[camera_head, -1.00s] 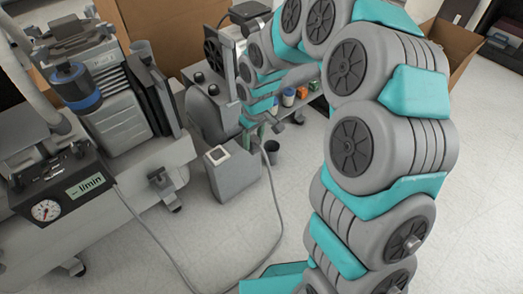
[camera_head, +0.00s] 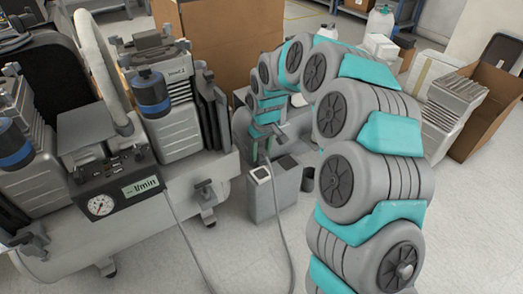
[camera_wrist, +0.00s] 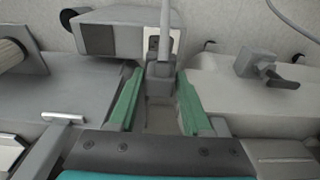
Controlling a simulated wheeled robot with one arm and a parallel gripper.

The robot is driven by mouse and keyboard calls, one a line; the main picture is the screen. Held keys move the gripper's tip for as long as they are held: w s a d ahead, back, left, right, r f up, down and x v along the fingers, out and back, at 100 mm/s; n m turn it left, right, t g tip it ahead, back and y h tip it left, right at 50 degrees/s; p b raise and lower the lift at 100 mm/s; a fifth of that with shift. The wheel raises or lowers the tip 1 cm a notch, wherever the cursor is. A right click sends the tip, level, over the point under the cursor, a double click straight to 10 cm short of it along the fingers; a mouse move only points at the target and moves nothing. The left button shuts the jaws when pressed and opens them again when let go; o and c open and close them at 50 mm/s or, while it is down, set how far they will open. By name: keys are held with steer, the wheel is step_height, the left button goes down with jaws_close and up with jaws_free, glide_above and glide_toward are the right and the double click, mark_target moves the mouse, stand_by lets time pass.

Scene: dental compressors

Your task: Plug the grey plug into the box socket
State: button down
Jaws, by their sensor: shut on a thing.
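The grey plug (camera_wrist: 159,82) sits between the green fingers of my gripper (camera_wrist: 159,90) in the wrist view, with its cable rising from it. My gripper is shut on it. In the head view my gripper (camera_head: 264,142) is just behind and above the grey box (camera_head: 274,197); its fingers and the plug are too small to make out there. The box socket (camera_head: 261,173) is a pale-rimmed square on the box's top. In the wrist view a grey box-like body (camera_wrist: 112,38) lies just beyond the plug, which partly covers a pale patch at its right end.
A compressor unit with a pressure gauge (camera_head: 101,205) and blue-banded cylinders stands at the left. A grey cable (camera_head: 190,240) loops over the floor in front of the box. Cardboard boxes (camera_head: 490,105) stand behind and right.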

mark_target(261, 163)
step_height(261, 163, down, 3)
steer(key=shift+f+b, duration=0.15)
steer(key=shift+b, duration=0.45)
steer(key=shift+f, duration=1)
steer(key=shift+f+p, duration=0.3)
steer(key=shift+f, duration=0.05)
stand_by(0.8)
jaws_free()
stand_by(0.4)
steer(key=shift+r, duration=0.1)
steer(key=shift+r+p, duration=1.2)
steer(key=shift+r, duration=2.25)
